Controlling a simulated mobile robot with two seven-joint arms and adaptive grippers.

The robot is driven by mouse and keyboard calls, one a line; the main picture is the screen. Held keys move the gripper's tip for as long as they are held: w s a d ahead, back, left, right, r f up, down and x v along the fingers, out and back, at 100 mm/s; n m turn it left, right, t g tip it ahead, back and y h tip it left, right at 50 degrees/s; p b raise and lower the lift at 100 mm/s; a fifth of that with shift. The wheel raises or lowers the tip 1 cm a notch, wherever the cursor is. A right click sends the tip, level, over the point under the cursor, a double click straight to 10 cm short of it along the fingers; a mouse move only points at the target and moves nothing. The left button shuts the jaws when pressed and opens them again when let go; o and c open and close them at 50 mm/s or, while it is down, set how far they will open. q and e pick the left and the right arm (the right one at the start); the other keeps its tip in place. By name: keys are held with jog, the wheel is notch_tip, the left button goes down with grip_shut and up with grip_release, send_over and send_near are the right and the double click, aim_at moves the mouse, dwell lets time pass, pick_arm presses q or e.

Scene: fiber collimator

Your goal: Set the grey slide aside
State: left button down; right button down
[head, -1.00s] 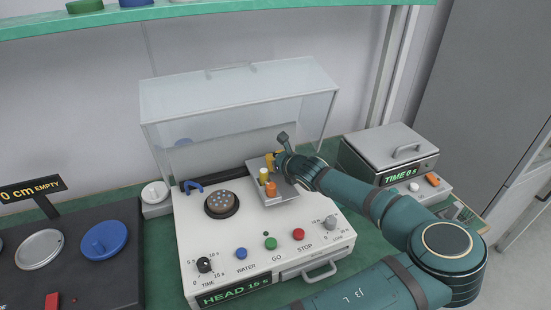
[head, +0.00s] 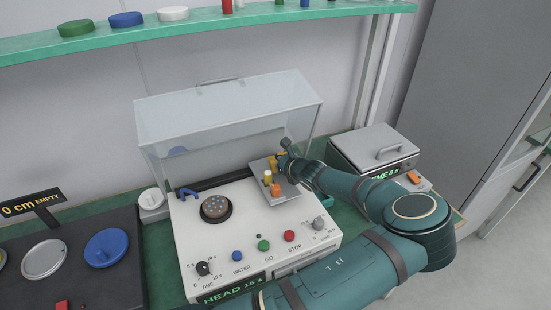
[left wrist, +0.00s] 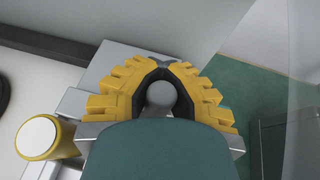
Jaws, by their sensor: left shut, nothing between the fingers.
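A grey plate (head: 289,190) sits on the right of the white machine's top, with a yellow peg (head: 267,177) and an orange peg (head: 276,190) standing on it. I cannot tell for sure which part is the grey slide. My left gripper (head: 282,160) is at the plate's back right, behind the pegs. In the left wrist view its yellow fingers (left wrist: 160,68) are closed together, with a grey round top (left wrist: 161,94) showing in the gap behind their tips. A yellow-sided, white-topped peg (left wrist: 38,137) stands left of the fingers. My right gripper is out of view.
A clear hood (head: 230,105) stands over the back of the machine (head: 215,250). A lidded grey box (head: 375,147) is at the right, and a dark panel with a blue disc (head: 106,248) at the left. A green shelf (head: 200,25) runs above.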

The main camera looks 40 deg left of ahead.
pick_arm(q)
jog(key=shift+w+d, duration=0.2)
jog(key=shift+d, duration=0.05)
jog(key=c, duration=0.8)
grip_release()
jog(key=shift+d, duration=0.15)
jog(key=shift+s+d+r, duration=0.1)
jog(key=shift+d+r, duration=0.05)
jog(key=s+d, duration=0.1)
jog(key=d, duration=0.3)
jog(key=s+d, duration=0.2)
jog(key=d, duration=0.3)
jog(key=s+d, duration=0.1)
jog(key=d, duration=0.3)
jog(key=shift+s+d+r, duration=0.25)
jog(key=shift+s+r, duration=0.05)
jog(key=shift+r, duration=0.1)
